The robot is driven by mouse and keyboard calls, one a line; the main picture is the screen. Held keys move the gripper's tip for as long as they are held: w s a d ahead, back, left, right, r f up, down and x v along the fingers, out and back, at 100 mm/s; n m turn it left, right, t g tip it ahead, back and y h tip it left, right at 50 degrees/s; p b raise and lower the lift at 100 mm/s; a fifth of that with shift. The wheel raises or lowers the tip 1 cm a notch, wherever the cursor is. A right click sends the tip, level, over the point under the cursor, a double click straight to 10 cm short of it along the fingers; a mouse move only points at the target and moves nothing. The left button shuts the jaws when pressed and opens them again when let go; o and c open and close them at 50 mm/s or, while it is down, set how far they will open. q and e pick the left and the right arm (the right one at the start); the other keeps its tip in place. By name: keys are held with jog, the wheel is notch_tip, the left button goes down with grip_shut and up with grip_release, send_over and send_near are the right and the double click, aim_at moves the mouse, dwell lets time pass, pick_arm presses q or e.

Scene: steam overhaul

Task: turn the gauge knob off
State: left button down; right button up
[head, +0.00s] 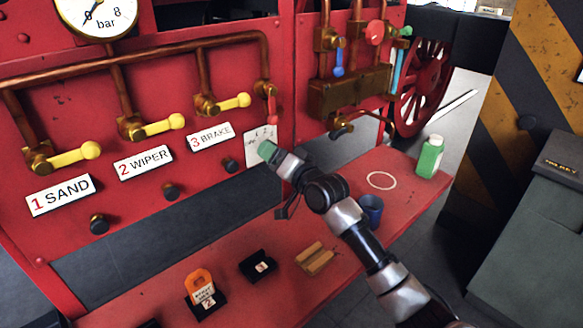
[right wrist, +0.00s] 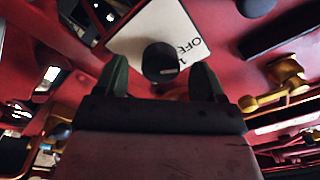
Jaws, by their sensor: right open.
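The gauge knob (right wrist: 160,60) is a dark round knob on a white plate (right wrist: 142,32) marked OFF and 1 in the right wrist view. A small pale mark shows on the knob; I cannot tell which setting it points to. In the head view the plate (head: 259,134) shows on the red panel, and my gripper hides the knob. My right gripper (head: 268,151) is at the plate, open. In the right wrist view its two green fingers (right wrist: 160,78) stand apart on either side of the knob; I cannot tell whether they touch it. My left gripper is not in view.
Yellow-handled valves (head: 150,127) labelled SAND, WIPER and BRAKE line the panel left of the plate. A red-handled valve (head: 272,106) hangs just above it. A blue cup (head: 371,209) and a green bottle (head: 429,157) stand on the red bench (head: 345,235) below.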

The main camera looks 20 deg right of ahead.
jog(key=v, duration=0.8)
jog(key=shift+b, duration=0.4)
